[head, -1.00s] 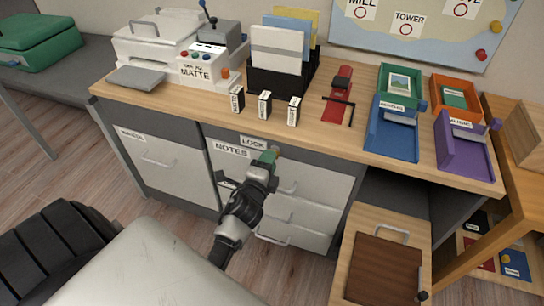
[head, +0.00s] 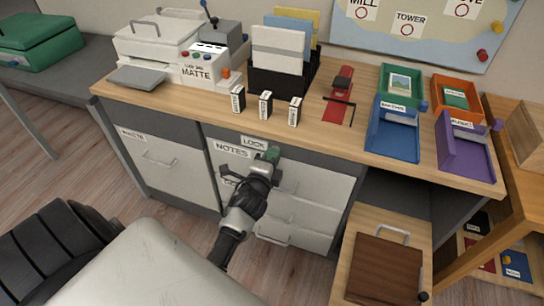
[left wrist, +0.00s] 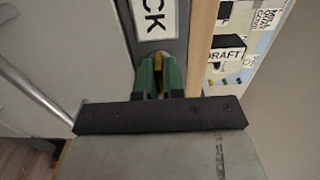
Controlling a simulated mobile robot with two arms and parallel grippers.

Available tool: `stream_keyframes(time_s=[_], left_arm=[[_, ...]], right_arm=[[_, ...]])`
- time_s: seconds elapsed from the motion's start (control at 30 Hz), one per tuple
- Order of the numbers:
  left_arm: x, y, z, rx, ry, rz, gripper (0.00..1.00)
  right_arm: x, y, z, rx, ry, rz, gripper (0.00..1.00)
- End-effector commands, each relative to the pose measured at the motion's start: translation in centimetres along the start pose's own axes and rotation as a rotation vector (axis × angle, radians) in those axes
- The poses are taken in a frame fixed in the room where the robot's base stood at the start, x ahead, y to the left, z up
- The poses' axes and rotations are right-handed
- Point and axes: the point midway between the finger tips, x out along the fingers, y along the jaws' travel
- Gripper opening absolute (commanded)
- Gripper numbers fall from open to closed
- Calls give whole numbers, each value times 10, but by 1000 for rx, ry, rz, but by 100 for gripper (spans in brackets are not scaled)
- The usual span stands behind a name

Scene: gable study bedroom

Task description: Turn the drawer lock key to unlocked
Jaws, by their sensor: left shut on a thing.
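The grey drawer cabinet under the desk carries a LOCK label (head: 254,142) on its top strip, above a NOTES drawer (head: 232,151). My left gripper (head: 272,154) is at the lock, just right of that label. In the left wrist view, its green fingers (left wrist: 159,76) are shut on a small brass-coloured key (left wrist: 158,62) at the round lock face, next to the label (left wrist: 155,18). The fingers hide most of the key, so its turn angle cannot be read. In the head view the key is hidden behind the gripper. My right gripper is not in view.
The wooden desktop (head: 310,125) overhangs just above the lock. It holds a printer (head: 160,38), small labelled blocks, a red stapler-like tool (head: 338,95) and coloured trays. Drawer handles (head: 275,237) stick out below my left arm. A brown board (head: 384,268) lies at lower right.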

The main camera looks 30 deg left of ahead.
Motion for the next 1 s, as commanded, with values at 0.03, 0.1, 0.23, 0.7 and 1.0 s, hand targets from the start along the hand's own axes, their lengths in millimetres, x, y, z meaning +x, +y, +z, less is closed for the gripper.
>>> stream_keyframes(time_s=[0.03,0.1,0.23,0.7,1.0], left_arm=[[0,0,0,-7,0,1,0],[0,0,0,-22,0,1,0],[0,0,0,-75,0,1,0],[0,-1,0,-468,-1,2,0],[0,-1,0,-753,-2,4,0]], right_arm=[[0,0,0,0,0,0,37],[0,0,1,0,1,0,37],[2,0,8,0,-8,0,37],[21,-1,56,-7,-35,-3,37],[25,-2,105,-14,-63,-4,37]])
